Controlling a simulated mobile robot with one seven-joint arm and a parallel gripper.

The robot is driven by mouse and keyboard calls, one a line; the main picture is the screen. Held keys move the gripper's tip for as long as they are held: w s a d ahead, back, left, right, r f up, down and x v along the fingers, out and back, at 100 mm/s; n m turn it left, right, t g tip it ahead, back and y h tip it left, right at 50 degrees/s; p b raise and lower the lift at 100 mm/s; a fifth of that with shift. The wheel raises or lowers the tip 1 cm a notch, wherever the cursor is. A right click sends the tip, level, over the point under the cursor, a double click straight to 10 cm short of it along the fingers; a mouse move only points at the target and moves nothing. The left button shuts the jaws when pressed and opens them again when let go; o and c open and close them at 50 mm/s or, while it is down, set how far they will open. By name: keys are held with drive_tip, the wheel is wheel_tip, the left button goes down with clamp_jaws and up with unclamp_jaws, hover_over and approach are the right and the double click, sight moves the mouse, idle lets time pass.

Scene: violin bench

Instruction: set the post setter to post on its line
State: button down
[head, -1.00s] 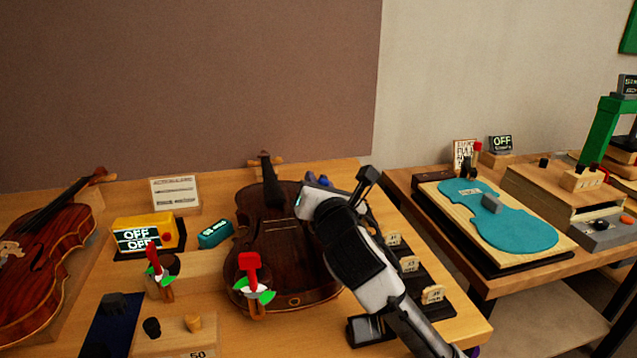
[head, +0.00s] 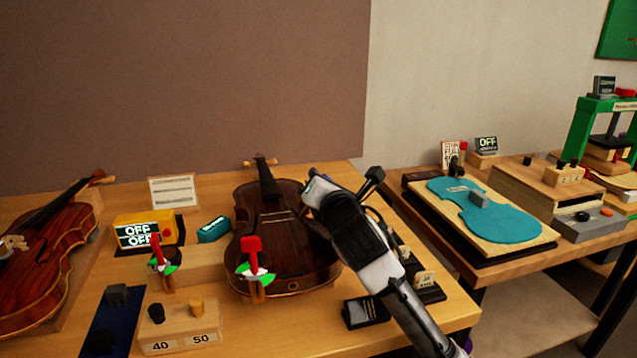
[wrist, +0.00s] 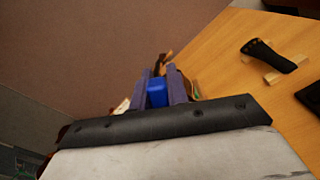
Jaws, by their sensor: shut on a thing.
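Two small dials with red pointers and green-and-white faces stand on the bench in the head view. One dial (head: 254,264) is at the lower end of the dark violin (head: 285,258); the other (head: 161,262) is in front of the yellow display box. I cannot tell which one is the post setter. My gripper (wrist: 158,80) is shut on a blue block (wrist: 157,93), which shows between its purple fingers in the wrist view. In the head view my arm reaches over the violin's right side and hides the fingertips.
The yellow box (head: 163,226) reads OFF twice. A block marked 40 and 50 (head: 180,340) is at the front. A reddish violin (head: 60,250) lies at left. A dark case (head: 366,312) is beside my arm. A second bench holds a teal violin-shaped plate (head: 505,222).

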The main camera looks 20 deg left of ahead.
drive_tip(key=c, duration=1.4)
unclamp_jaws()
drive_tip(key=shift+o, duration=0.2)
drive_tip(key=b+v, duration=0.2)
drive_tip(key=v, duration=1.1)
drive_tip(key=shift+s+d+b, duration=0.3)
